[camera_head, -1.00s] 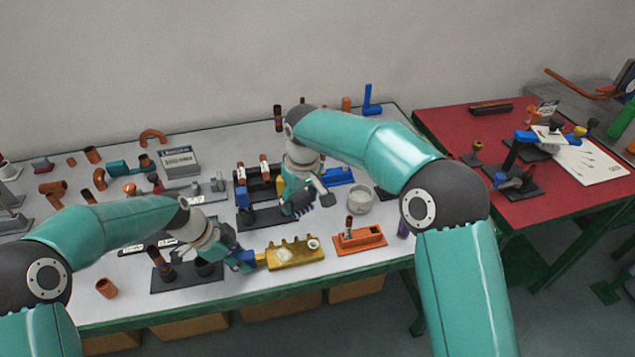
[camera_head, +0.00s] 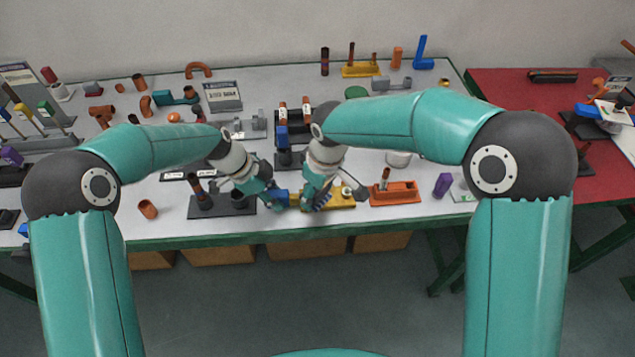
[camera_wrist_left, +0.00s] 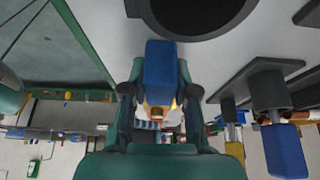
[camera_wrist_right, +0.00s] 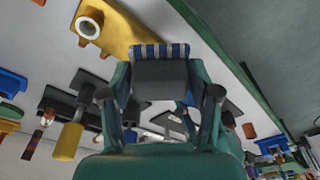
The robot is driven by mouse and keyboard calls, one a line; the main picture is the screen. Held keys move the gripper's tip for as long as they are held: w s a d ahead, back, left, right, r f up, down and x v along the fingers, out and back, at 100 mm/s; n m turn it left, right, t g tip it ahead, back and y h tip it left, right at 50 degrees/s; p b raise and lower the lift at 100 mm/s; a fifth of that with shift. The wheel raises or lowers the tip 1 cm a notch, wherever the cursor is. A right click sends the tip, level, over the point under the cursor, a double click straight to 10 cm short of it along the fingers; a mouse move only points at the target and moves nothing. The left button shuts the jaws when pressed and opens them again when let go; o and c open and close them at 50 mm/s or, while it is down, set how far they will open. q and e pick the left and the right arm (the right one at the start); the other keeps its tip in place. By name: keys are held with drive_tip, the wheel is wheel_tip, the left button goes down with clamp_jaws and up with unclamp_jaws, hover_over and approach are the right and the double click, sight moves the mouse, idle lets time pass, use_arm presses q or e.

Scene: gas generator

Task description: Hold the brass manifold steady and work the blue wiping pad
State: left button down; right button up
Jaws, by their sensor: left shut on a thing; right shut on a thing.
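The brass manifold (camera_head: 342,200) lies near the front edge of the bench, partly hidden by my right gripper (camera_head: 312,199). In the right wrist view the manifold (camera_wrist_right: 125,32) shows a pale ring on top. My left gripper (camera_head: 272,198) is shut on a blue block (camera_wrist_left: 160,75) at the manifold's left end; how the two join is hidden. My right gripper is shut on the wiping pad (camera_wrist_right: 160,72), a grey block with a blue-and-white striped edge. The pad is at the manifold in the right wrist view; I cannot tell whether they touch.
An orange block with an upright peg (camera_head: 395,193) stands just right of the manifold. A dark base with posts (camera_head: 222,206) stands to its left. A round pale dish (camera_head: 398,159) is behind. The bench's green front edge (camera_head: 300,235) is close.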

wheel_tip(320, 180, down, 4)
drive_tip(key=shift+r, duration=0.25)
drive_tip(key=shift+w+f, duration=0.15)
drive_tip(key=shift+w, duration=0.6)
drive_tip(key=shift+c, duration=0.5)
drive_tip(key=shift+w, duration=2.6)
drive_tip(key=shift+s, duration=3.4)
drive_tip(key=shift+r, duration=4)
